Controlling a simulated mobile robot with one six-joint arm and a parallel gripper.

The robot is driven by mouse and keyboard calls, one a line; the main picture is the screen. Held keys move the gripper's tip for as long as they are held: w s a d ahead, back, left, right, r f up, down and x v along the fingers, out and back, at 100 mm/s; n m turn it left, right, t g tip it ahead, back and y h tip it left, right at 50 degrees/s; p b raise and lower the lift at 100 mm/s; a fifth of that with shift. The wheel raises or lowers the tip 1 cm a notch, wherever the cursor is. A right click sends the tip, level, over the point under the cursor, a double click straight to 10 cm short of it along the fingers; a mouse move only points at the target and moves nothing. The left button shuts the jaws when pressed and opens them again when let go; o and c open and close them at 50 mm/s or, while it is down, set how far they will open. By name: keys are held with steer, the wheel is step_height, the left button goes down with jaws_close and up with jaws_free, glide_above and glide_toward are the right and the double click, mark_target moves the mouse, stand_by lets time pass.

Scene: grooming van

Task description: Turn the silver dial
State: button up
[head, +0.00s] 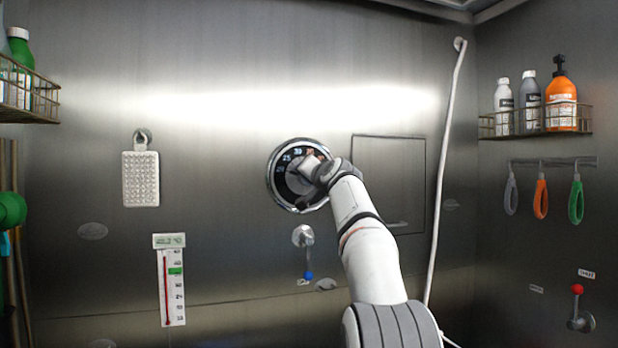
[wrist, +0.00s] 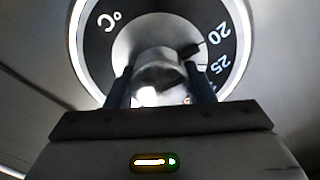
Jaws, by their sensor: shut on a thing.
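The silver dial (wrist: 160,72) is a round metal knob at the centre of a black temperature face with white numbers and a bright metal rim (head: 272,183) on the steel wall. In the wrist view the face shows "°C", "20" and "25", with a dark pointer mark near the 20. My gripper (wrist: 160,88) is shut on the knob, with one dark finger on each side of it. In the head view my gripper (head: 312,172) and arm cover the right and lower part of the dial face.
A thermometer strip (head: 174,285) hangs lower left of the dial, below a small display (head: 169,241). A blue-tipped lever (head: 304,238) sits just below the dial. A wall panel (head: 400,160) and a white hose (head: 445,160) are to the right. Bottles stand on a right-hand rack (head: 545,125).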

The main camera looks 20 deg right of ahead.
steer(key=shift+f, duration=0.15)
steer(key=o, duration=1)
steer(key=shift+w, duration=0.1)
steer(key=shift+c, duration=0.2)
steer(key=s+b, duration=0.4)
steer(key=s, duration=0.4)
